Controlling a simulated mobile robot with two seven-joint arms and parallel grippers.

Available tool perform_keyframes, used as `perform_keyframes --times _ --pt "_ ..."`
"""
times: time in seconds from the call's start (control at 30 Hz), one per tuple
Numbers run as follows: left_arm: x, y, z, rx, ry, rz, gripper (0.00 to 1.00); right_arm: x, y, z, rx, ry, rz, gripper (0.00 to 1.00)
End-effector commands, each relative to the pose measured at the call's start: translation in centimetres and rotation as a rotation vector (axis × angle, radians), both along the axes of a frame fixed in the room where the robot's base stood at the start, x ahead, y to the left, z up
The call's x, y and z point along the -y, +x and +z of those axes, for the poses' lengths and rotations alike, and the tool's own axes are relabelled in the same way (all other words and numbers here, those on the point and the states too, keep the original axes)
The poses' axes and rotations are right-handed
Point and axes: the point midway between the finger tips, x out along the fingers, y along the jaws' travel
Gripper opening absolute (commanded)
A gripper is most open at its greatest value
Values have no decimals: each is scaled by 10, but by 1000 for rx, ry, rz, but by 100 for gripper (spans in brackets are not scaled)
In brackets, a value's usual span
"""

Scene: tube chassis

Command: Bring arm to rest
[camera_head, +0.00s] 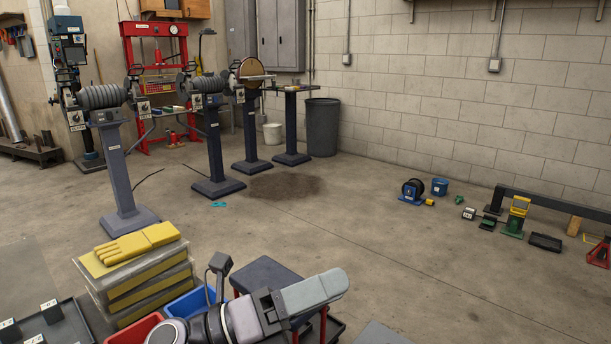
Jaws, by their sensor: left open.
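My left arm comes in at the bottom of the head view, reaching to the right. Its gripper (314,291) is at the far end, above and in front of a small dark-topped stand (265,275) with red legs. The gripper is open; I see nothing held in it, though its fingers are hard to make out from this angle. My right gripper is not in view.
A stack of clear boxes (140,285) with yellow gloves (137,243) on top stands left of my arm. Blue (190,303) and red (134,329) bins sit close by. Grinder pedestals (120,180) stand farther back. The middle floor is mostly clear; tools lie along the right wall.

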Motion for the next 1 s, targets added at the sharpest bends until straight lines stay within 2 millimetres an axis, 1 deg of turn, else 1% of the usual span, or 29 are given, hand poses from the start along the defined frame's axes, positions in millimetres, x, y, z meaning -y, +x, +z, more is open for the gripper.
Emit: perform_keyframes --times 0.03,0.1,0.17,0.23,0.27,0.3,0.37,0.4,0.47,0.5,0.57,0.6,0.67,0.7,0.77,0.8,0.9,1.0 --pt "-8 5 4 -104 -98 61 80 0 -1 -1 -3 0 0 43" --pt "-24 16 7 -245 -223 150 80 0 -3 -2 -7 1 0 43" --pt "-40 25 4 -372 -325 225 80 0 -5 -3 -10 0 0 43" --pt "-63 35 -5 -524 -439 318 80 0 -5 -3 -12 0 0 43" --pt "-72 39 -11 -591 -485 358 80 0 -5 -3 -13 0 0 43" --pt "-86 42 -21 -680 -546 412 80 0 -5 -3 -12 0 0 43" --pt "-106 46 -39 -814 -632 496 80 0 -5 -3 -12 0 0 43" --pt "-120 46 -53 -906 -687 550 80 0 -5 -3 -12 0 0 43" --pt "-140 43 -76 -1043 -765 637 80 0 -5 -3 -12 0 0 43" --pt "-153 38 -92 -1133 -814 694 80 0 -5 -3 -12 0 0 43" --pt "-171 28 -119 -1269 -884 783 80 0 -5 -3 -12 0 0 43" --pt "-182 19 -137 -1362 -927 844 80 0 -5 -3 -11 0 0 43" --pt "-198 1 -164 -1496 -987 937 80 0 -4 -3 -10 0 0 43" --pt "-207 -13 -182 -1583 -1022 1000 80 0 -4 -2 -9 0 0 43" --pt "-219 -35 -205 -1706 -1068 1091 80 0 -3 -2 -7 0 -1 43" --pt "-225 -51 -218 -1779 -1093 1146 80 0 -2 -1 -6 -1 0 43" --pt "-236 -86 -243 -1930 -1138 1268 80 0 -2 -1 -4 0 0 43" --pt "-243 -119 -260 -2050 -1164 1376 80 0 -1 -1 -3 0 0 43"
